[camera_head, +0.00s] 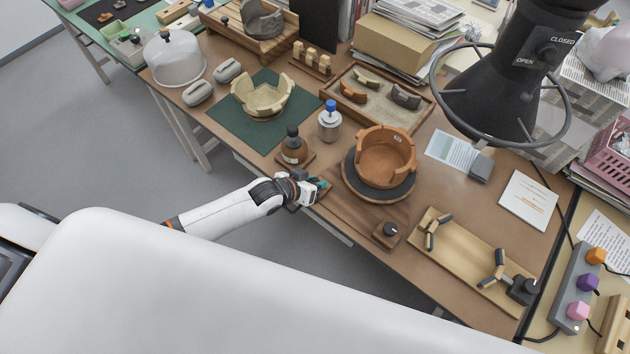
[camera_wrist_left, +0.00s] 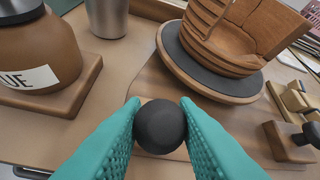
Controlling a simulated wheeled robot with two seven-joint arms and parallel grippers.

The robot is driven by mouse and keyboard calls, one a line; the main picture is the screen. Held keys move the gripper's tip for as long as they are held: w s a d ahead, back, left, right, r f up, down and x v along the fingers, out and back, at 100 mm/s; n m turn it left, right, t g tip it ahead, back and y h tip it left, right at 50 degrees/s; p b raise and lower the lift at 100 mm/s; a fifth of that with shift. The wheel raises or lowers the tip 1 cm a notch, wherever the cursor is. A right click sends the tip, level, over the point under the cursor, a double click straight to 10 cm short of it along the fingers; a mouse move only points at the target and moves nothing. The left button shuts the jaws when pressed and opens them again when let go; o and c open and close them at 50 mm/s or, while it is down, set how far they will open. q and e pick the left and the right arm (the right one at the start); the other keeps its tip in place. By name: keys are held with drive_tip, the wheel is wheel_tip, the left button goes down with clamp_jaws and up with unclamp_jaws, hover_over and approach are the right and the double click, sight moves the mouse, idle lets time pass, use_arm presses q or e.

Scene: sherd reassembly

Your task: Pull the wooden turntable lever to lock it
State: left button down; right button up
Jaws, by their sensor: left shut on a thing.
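The turntable (camera_head: 350,180) has a dark round top on a wooden base board (camera_head: 345,212). A terracotta pot (camera_head: 384,155), with gaps in its rim, stands on it. My left gripper (camera_head: 323,187), with teal fingers, is at the near left edge of the base board. In the left wrist view, the fingers (camera_wrist_left: 160,135) are shut on a round black knob (camera_wrist_left: 160,126), the lever's end. The lever's shaft is hidden behind the knob and fingers. The turntable's dark top (camera_wrist_left: 205,82) and the pot (camera_wrist_left: 238,35) are beyond the knob. My right gripper is not in view.
A small wooden block with a black knob (camera_head: 390,230) sits at the board's near right. A wooden clamp board (camera_head: 465,262) lies further right.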

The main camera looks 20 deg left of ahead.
use_arm(q)
drive_tip(key=c, duration=1.2)
unclamp_jaws()
drive_tip(key=shift+o, duration=0.2)
drive_tip(key=b+v, duration=0.1)
drive_tip(key=v, duration=1.1)
